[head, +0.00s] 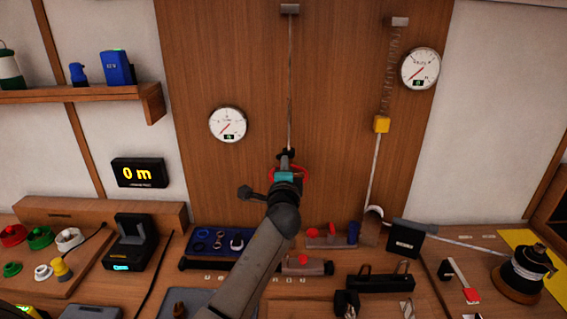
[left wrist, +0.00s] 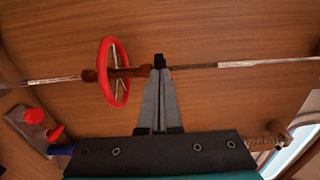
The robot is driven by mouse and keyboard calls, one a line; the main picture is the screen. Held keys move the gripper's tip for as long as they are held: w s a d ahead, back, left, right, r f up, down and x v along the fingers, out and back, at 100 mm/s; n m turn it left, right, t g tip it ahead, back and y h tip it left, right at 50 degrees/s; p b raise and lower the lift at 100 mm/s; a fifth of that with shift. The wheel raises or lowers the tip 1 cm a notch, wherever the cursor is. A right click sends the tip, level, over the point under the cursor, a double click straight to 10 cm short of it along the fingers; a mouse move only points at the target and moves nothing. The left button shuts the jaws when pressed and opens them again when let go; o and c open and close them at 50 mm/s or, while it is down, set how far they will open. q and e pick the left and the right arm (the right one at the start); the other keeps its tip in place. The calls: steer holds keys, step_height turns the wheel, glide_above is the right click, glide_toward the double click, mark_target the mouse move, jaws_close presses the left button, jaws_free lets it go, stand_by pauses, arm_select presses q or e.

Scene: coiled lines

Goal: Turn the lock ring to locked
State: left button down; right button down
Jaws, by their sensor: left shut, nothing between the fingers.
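A red spoked ring (left wrist: 114,73) sits around a brown fitting on a thin line; it also shows in the head view (head: 304,170), partly hidden by my gripper. I cannot tell from its look whether it is locked. My left gripper (left wrist: 160,66) is shut and empty, its fingertips at the line just right of the ring in the wrist view. A small dark piece shows at the tips; whether they touch it is unclear. In the head view the left gripper (head: 286,157) is in front of the wooden panel. My right gripper is not in view.
The line (head: 290,80) runs up the wooden panel (head: 240,60) to a bracket. A round gauge (head: 228,124) hangs to the left, another (head: 420,69) at upper right beside a spring and yellow block (head: 381,124). A display (head: 139,172) reads 0 m. Several tools crowd the bench below.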

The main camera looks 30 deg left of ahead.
arm_select(q)
steer(key=shift+a, duration=0.2)
stand_by(0.3)
steer(key=shift+a+m+t+h+p, duration=0.2)
steer(key=shift+m+t+h+p, duration=0.1)
steer(key=shift+h+p, duration=0.3)
